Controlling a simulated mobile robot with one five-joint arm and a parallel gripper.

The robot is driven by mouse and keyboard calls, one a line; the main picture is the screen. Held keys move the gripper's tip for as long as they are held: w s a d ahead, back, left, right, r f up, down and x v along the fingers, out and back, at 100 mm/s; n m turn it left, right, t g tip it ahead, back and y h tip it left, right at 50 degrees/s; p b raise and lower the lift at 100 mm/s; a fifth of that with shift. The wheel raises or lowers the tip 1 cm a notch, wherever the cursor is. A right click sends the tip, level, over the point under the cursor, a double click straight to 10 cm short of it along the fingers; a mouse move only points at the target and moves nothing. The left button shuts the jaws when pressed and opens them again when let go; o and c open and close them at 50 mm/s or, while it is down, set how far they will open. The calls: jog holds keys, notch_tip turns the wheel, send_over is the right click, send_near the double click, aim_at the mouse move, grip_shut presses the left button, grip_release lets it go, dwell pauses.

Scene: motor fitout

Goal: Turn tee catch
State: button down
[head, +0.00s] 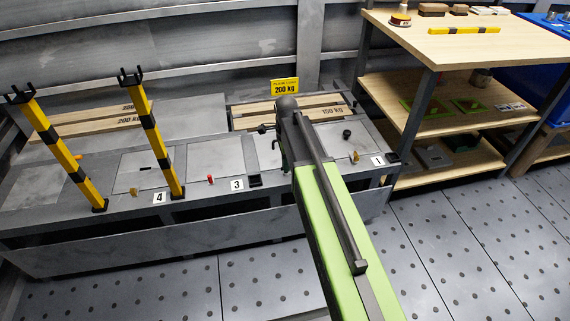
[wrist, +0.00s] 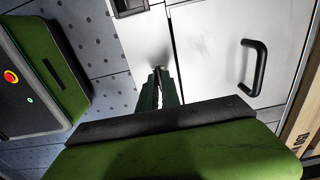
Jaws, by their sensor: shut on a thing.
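In the wrist view my gripper (wrist: 160,86) is shut on a small tee catch (wrist: 158,69) at the front edge of a pale metal lid (wrist: 205,60). Only the top of the catch shows between the fingertips, so its angle cannot be told. In the head view my arm hides most of this spot. Other catches show along the bench front: a brass one (head: 355,157) near plate 1, a red one (head: 210,180) near plate 3, and a brass one (head: 133,191) near plate 4.
The lid has a black handle (wrist: 254,68). Two yellow-black posts (head: 166,150) stand on the bench's left part. Wooden slats (head: 265,112) lie at its back. A wooden shelf unit (head: 400,50) stands at the right. The studded floor (head: 450,240) in front is clear.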

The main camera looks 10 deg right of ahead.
jog(key=shift+a, duration=0.25)
jog(key=shift+d, duration=0.15)
jog(key=shift+n, duration=0.4)
jog(key=n, duration=0.3)
jog(key=shift+d+n, duration=0.1)
jog(key=shift+n, duration=0.3)
jog(key=n, duration=1)
jog(key=shift+n, duration=1.6)
